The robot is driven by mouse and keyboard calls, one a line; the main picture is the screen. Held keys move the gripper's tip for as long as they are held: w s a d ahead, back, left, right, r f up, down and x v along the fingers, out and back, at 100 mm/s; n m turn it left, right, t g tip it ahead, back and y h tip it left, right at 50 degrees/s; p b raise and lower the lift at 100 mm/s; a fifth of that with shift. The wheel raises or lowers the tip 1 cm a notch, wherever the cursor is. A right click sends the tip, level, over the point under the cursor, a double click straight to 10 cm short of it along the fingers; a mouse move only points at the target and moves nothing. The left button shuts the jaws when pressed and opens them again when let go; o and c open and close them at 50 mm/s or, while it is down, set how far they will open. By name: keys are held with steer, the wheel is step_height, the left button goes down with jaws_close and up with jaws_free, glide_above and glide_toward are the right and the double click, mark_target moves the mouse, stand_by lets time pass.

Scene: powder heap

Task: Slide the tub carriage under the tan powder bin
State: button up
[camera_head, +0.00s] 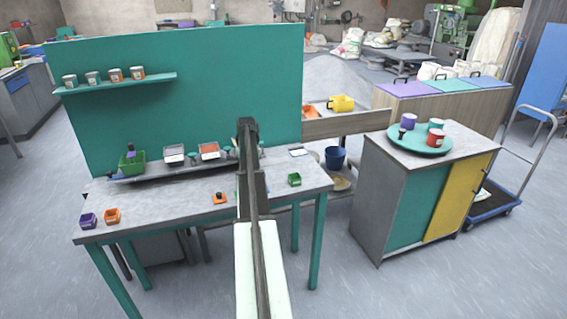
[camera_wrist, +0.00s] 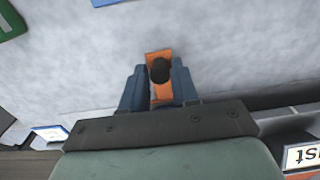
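In the wrist view my gripper's two blue-grey fingers (camera_wrist: 160,88) stand close on either side of an orange piece with a round black knob (camera_wrist: 160,72). I cannot tell whether they press on it. In the head view my arm hides the gripper. A green tub (camera_head: 132,163) with a purple-topped piece stands at the left end of a low rail (camera_head: 150,175) along the back of the table. It may be the tub carriage, though I cannot be sure. A white-fronted bin (camera_head: 174,153) and an orange-red bin (camera_head: 209,150) stand on the rail. I cannot make out tan powder.
On the grey table (camera_head: 150,208) are a purple tub (camera_head: 88,220), an orange tub (camera_head: 112,215), an orange piece with a dark knob (camera_head: 220,198) and a small green tub (camera_head: 294,179). A teal panel (camera_head: 200,110) stands behind. A cabinet with a teal turntable (camera_head: 415,145) is at right.

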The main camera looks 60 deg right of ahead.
steer(key=shift+o, duration=1)
steer(key=shift+r, duration=3.7)
